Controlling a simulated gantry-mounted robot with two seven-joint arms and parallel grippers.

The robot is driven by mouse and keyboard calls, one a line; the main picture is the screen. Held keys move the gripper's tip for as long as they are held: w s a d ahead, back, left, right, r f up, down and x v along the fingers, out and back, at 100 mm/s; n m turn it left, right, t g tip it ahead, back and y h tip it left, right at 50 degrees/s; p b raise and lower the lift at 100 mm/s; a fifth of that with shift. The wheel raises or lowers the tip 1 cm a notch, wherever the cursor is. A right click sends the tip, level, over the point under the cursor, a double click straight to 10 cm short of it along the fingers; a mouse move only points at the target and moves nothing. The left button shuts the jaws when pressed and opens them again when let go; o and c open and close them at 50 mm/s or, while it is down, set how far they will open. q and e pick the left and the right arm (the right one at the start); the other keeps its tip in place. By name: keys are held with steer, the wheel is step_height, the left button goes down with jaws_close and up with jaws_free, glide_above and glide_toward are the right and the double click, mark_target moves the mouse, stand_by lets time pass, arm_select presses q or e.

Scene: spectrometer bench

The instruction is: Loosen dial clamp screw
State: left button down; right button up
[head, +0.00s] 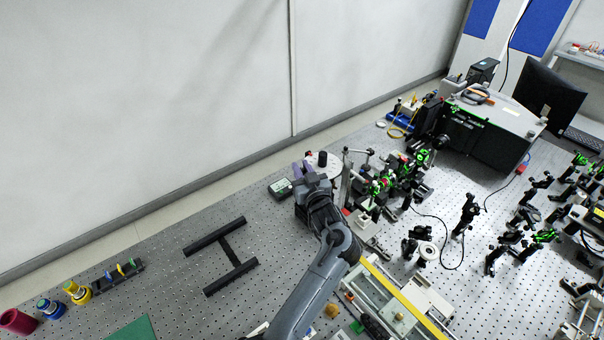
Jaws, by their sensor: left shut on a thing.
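A round pale dial (332,166) with a black knob (322,158) on it stands near the back edge of the bench, by the wall. My left gripper (302,170), with purple fingertips, is at the left side of this dial. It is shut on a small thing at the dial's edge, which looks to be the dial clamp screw. The fingers and the wrist hide the screw, so its shape and turn do not show. My right gripper is not in view.
A small dark box with a green display (280,188) lies just left of my gripper. Optics mounts (385,185) and posts crowd the right side. A black H-shaped frame (229,256) lies at left. The perforated bench top (170,275) is mostly clear there.

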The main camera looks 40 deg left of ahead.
arm_select(q)
steer(key=shift+n+g+y+b, duration=0.3)
steer(key=shift+n+g, duration=0.1)
steer(key=shift+g, duration=0.1)
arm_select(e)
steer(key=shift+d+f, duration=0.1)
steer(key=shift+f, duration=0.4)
arm_select(q)
steer(key=c, duration=1.1)
jaws_free()
steer(key=shift+c, duration=0.2)
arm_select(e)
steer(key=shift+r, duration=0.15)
